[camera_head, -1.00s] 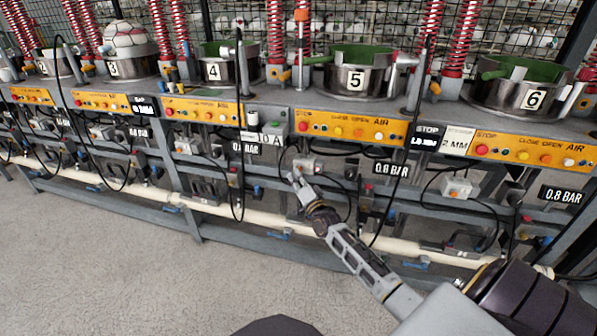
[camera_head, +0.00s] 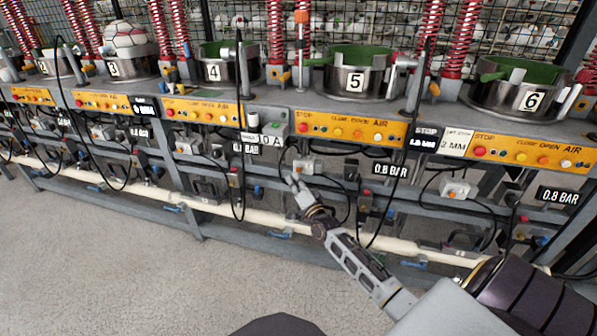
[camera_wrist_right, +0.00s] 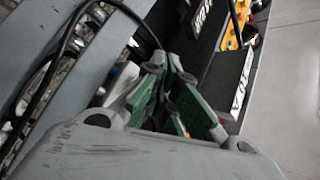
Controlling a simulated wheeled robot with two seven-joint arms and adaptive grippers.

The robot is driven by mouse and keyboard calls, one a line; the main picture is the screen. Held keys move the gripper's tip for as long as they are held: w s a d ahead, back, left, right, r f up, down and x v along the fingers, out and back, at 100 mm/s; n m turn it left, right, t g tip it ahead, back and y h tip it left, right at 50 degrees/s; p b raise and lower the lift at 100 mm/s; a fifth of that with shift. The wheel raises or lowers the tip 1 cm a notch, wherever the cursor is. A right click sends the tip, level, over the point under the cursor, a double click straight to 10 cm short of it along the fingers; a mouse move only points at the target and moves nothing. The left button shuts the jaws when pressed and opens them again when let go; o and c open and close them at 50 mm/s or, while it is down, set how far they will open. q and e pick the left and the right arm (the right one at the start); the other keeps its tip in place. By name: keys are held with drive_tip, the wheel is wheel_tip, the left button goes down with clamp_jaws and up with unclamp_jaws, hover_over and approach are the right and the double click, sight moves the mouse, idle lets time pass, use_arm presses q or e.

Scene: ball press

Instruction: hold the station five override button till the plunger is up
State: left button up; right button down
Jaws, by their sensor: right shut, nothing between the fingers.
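Station five's metal mould (camera_head: 352,88) has a green interior and carries the number 5. Its orange panel (camera_head: 350,128) has a row of coloured buttons. A small grey box (camera_head: 307,167) hangs below that panel; I cannot tell for sure whether it is the override button. My right gripper (camera_head: 293,184) is shut and empty, just below and left of the box in the picture. I cannot tell whether it touches it. Its green and grey fingers (camera_wrist_right: 176,95) show in the wrist view. I cannot make out the plunger's height. My left gripper is not in view.
Station four (camera_head: 215,72) is to the left and station six (camera_head: 520,97) to the right, with similar panels. Black hoses hang in front of the frame. A pale pipe (camera_head: 265,217) runs low along it. Open grey floor (camera_head: 120,260) lies in front.

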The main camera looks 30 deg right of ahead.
drive_tip(key=s+a+p, duration=0.3)
drive_tip(key=shift+s+a, duration=0.1)
drive_tip(key=shift+a, duration=0.3)
idle(0.3)
idle(0.6)
